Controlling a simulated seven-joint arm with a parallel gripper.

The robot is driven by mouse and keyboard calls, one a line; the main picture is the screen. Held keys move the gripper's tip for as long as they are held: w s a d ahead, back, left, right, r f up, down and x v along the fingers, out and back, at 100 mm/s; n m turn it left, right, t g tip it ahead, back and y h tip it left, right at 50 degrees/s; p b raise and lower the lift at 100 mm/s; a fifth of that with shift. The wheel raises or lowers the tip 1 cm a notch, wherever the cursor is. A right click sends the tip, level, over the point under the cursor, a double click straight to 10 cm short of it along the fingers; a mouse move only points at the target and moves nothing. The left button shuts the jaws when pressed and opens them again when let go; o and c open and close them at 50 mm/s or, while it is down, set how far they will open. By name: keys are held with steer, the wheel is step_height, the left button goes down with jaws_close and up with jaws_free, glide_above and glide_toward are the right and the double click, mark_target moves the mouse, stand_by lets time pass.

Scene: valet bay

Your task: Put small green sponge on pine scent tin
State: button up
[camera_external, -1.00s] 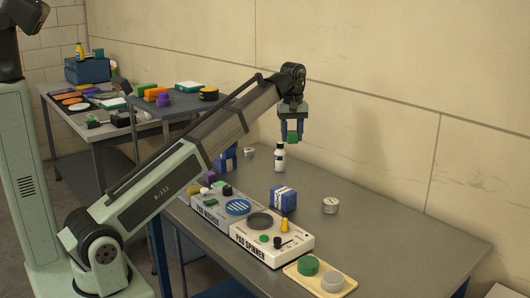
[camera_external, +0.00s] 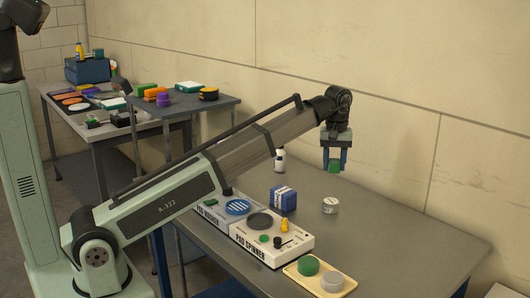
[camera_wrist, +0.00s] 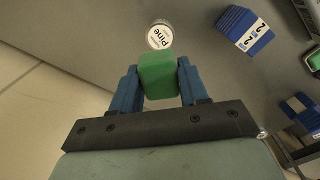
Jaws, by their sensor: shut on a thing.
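My gripper (camera_external: 335,163) is shut on the small green sponge (camera_external: 335,168) and holds it in the air above the table. In the wrist view the sponge (camera_wrist: 159,76) sits between my two blue fingers. The pine scent tin (camera_external: 330,205) is a small round white-topped tin standing on the table, below the sponge in the outside view. In the wrist view the tin (camera_wrist: 160,36) shows its "Pine" label just beyond the sponge, and the sponge's edge comes close to its rim in the picture. A clear vertical gap separates sponge and tin.
A blue-and-white stack (camera_external: 283,198) stands left of the tin. A yellow tray (camera_external: 305,284) holds a green and a grey round pad. A white bottle (camera_external: 279,160) stands behind. The table right of the tin is clear.

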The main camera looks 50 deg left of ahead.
mark_target(331, 201)
steer(key=shift+f, duration=5.25)
steer(key=shift+f, duration=0.1)
steer(key=o, duration=1)
step_height(331, 201, up, 12)
steer(key=shift+r, duration=0.15)
